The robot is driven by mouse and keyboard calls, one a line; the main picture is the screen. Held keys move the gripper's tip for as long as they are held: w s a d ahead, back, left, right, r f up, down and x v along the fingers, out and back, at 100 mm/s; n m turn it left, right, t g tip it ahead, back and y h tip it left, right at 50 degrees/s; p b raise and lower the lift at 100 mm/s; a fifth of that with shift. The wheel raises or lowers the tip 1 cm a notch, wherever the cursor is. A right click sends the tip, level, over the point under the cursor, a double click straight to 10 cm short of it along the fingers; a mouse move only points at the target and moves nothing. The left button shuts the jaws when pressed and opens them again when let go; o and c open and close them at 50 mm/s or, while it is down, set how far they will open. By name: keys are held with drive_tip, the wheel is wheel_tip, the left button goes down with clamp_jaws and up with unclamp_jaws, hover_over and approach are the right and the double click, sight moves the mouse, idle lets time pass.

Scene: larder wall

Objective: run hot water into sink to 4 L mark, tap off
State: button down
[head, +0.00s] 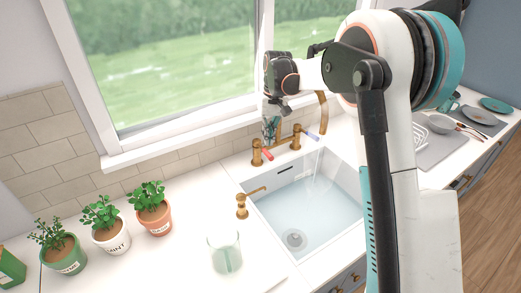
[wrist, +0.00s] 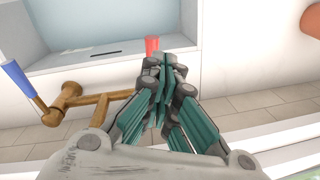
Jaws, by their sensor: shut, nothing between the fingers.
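The white sink (head: 265,222) holds pale blue water (head: 325,205), with the drain (head: 294,240) showing through it. A thin, faint stream seems to fall from the spout. I cannot make out a 4 L mark. The brass tap (head: 278,147) has a red lever (head: 267,152) on the left and a blue lever (head: 312,135) on the right. My gripper (head: 270,140) is shut and empty, just behind and above the red lever. In the wrist view, its closed fingertips (wrist: 163,62) are beside the red lever (wrist: 152,45); contact is unclear. The blue lever (wrist: 20,80) is farther left.
A brass soap dispenser (head: 242,207) and a clear glass (head: 226,258) stand left of the sink. Several potted herbs (head: 151,215) stand farther left. A dish rack (head: 430,138) is at right. The window (head: 170,65) is behind the tap.

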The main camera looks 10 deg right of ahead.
sight(263, 150)
drive_tip(key=s+a+m+t+h+p, duration=0.1)
drive_tip(key=s+a+m+h, duration=0.15)
drive_tip(key=a+m, duration=0.45)
drive_tip(key=s+a+m+t+h, duration=0.1)
drive_tip(key=a+m+h, duration=0.35)
drive_tip(key=m, duration=0.35)
drive_tip(key=w+d+f+b, duration=0.2)
drive_tip(key=d+f, duration=0.5)
drive_tip(key=shift+w+f+y, duration=0.2)
drive_tip(key=shift+f+y, duration=0.05)
drive_tip(key=shift+y, duration=0.15)
drive_tip(key=shift+d, duration=0.1)
